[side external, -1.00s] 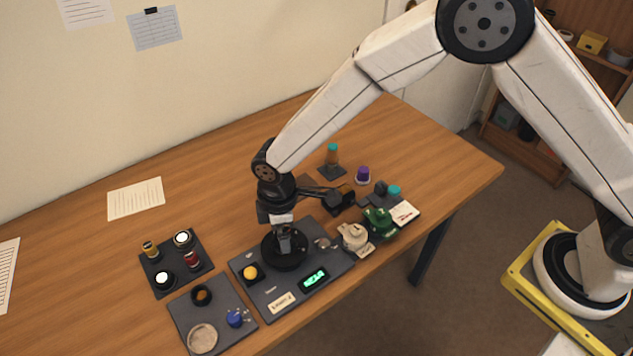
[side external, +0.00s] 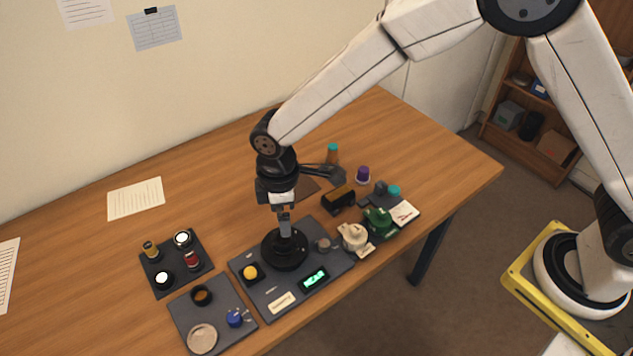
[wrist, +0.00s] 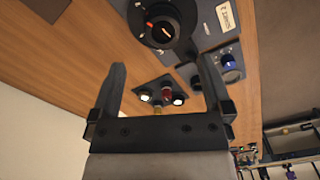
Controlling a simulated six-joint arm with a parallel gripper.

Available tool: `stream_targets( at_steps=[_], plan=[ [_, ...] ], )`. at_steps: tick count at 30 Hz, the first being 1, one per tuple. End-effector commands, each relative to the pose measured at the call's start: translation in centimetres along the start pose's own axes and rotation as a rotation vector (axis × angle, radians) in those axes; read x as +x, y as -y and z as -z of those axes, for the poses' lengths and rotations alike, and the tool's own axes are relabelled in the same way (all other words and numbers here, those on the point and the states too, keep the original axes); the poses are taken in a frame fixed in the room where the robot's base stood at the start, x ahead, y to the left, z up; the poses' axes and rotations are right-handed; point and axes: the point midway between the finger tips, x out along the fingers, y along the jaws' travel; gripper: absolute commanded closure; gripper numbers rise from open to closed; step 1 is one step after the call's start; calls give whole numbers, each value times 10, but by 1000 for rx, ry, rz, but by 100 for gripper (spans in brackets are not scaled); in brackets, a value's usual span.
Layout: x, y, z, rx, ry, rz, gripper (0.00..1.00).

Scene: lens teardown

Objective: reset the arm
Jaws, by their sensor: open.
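My gripper (side external: 284,229) hangs pointing down above the black round dial (side external: 285,252) on the grey panel with a green lit display. In the wrist view my gripper (wrist: 162,64) has its two fingers wide apart with nothing between them. The dial (wrist: 163,22) shows there beyond the fingertips, with an orange mark on its face. From the side view the fingertips look just above the dial, with a small gap that is hard to judge.
The panel (side external: 331,262) also bears a yellow button (side external: 250,272). A small board (side external: 160,289) with lit round lamps lies left, a tray (side external: 183,312) in front. A green part (side external: 378,220) and cream part (side external: 353,236) stand right. The table's left back is mostly clear.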

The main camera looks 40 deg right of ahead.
Motion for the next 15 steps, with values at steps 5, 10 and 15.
stream_targets(
  at_steps=[5, 10, 15],
  plan=[
    [-12, -13, -24, 95, -17, -11, 0],
    [-29, -28, -68, 262, -45, -29, 0],
    [-46, -37, -122, 464, -80, -51, 0]
  ],
)
